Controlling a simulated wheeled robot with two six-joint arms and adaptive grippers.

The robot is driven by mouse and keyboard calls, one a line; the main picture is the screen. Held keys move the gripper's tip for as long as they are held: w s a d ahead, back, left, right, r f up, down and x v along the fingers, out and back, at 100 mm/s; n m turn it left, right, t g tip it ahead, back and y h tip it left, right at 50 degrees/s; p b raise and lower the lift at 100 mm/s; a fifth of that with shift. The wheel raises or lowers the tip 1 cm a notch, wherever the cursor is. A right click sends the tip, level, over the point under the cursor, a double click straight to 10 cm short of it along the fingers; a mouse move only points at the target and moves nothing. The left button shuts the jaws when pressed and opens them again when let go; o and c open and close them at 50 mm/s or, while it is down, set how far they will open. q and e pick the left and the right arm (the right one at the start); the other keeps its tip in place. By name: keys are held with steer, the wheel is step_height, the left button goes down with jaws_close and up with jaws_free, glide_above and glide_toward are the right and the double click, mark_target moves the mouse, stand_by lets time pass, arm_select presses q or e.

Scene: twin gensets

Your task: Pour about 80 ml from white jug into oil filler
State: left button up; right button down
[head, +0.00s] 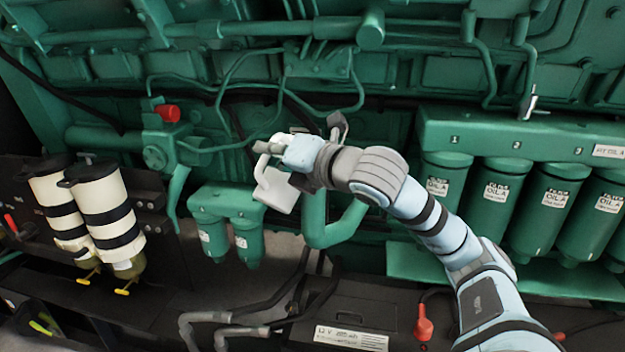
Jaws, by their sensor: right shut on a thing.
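The white jug (276,190) hangs in my right gripper (270,148), left of the middle of the head view. The gripper is shut on the jug, near its handle. The jug looks tilted, and I cannot see into it. A thick green elbow pipe (335,232), which looks like the oil filler, rises just right of the jug. Its upper end is hidden behind the jug and my right wrist. A small grey flap or cap (338,126) stands up just behind the wrist. I cannot tell whether liquid is flowing. My left gripper is out of view.
Green engine pipework fills the back. Green oil filters (498,193) hang at the right, and a smaller filter pair (228,222) hangs left of the jug. Two white-and-black canisters (103,212) stand at the left. A black battery (350,315) with cables lies below.

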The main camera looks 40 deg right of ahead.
steer(key=shift+s+a+f+n+b, duration=0.1)
steer(key=shift+a+f+n+b, duration=0.1)
steer(key=shift+f+b, duration=0.15)
steer(key=shift+a+f+n+b, duration=0.1)
steer(key=shift+f+n+b, duration=0.1)
steer(key=shift+f+b, duration=0.1)
steer(key=shift+a+f, duration=0.1)
